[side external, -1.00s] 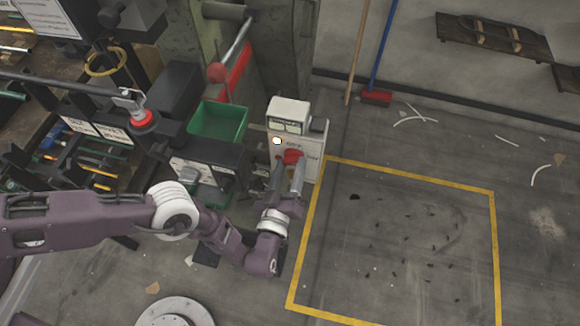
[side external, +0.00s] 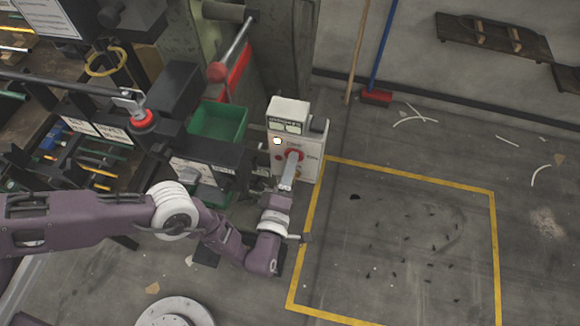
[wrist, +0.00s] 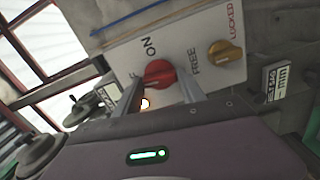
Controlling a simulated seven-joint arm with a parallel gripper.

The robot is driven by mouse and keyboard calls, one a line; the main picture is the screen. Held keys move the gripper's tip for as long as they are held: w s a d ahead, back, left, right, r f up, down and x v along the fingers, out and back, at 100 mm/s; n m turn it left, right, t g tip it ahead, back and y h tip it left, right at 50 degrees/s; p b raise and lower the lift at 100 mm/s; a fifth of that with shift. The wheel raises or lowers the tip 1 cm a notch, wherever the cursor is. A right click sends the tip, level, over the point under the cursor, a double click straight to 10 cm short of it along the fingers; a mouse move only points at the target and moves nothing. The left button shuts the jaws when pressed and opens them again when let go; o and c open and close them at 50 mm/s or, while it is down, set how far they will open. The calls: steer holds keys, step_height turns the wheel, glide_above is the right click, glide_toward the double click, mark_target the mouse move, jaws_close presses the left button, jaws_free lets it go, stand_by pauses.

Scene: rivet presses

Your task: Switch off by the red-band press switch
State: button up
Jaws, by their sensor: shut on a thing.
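The switch box (side external: 314,150) is pale and upright, with a red rotary knob (side external: 293,155) on its front. In the wrist view the red knob (wrist: 159,72) sits between the two fingers of my gripper (wrist: 161,84), which is shut on it. The word ON is beside the knob; another label is partly hidden by a finger. In the side view my gripper (side external: 289,166) reaches the knob from the front, one finger largely hiding the other. A small lamp (side external: 277,141) on the box glows. I cannot make out a red band on the box.
A yellow knob (wrist: 225,53) marked LOCKED sits beside the red one. A green bin (side external: 217,122) and a press with a red-ended lever (side external: 217,72) stand left of the box. Yellow-marked floor (side external: 400,240) at the right is mostly clear.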

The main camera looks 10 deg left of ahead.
steer(key=shift+n, duration=0.9)
steer(key=o, duration=1.4)
steer(key=shift+c, duration=0.2)
steer(key=shift+s, duration=0.15)
steer(key=s, duration=0.7)
steer(key=shift+w, duration=0.1)
